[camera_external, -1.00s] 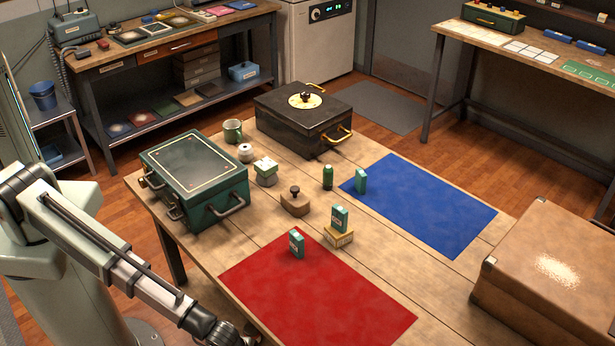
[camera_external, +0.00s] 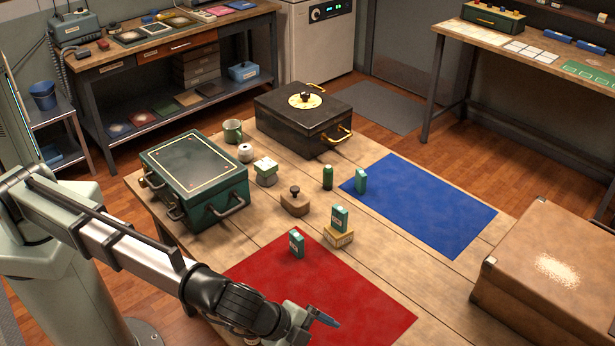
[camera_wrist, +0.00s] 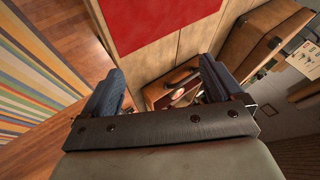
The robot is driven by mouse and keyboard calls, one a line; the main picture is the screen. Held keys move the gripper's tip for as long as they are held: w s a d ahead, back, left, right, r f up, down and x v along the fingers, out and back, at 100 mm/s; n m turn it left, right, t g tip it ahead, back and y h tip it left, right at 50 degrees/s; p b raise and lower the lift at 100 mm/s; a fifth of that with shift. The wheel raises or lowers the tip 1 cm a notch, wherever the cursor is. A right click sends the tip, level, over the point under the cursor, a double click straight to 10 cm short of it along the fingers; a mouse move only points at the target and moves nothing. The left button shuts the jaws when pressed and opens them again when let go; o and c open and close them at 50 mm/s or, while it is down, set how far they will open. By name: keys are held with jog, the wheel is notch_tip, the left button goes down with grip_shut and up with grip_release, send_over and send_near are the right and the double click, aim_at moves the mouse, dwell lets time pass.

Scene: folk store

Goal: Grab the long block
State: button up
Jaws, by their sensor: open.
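No block in view clearly stands out as the long one. Small upright green box-shaped blocks show in the external view: one on the red mat (camera_external: 297,243), one on a yellow box (camera_external: 339,218), and one on the blue mat (camera_external: 361,180). My gripper (camera_external: 318,318) hangs over the near part of the red mat (camera_external: 365,305), to the right of and nearer the camera than these blocks' red-mat one. In the wrist view its two dark fingers (camera_wrist: 162,66) are spread wide, with nothing held between them.
A large brown case (camera_external: 550,270) stands at right. The blue mat's near part is bare.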

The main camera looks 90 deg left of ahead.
jog(key=w+a+g+y, duration=0.1)
jog(key=w+a+g, duration=0.1)
jog(key=a, duration=1.4)
notch_tip(320, 180, up, 4)
jog(key=r+m+g+h, duration=0.1)
jog(key=g+h, duration=0.1)
jog(key=g, duration=0.4)
send_over(295, 196)
jog(key=shift+w+a+f, duration=0.15)
jog(key=shift+w+f, duration=0.05)
jog(key=shift+f, duration=0.05)
jog(key=shift+s+a+f, duration=0.1)
jog(key=shift+s+a, duration=0.05)
jog(key=shift+a, duration=0.05)
jog(key=shift+f, duration=0.35)
notch_tip(295, 196, down, 13)
jog(key=shift+s+r, duration=0.1)
jog(key=shift+c, duration=0.4)
jog(key=c, duration=1.1)
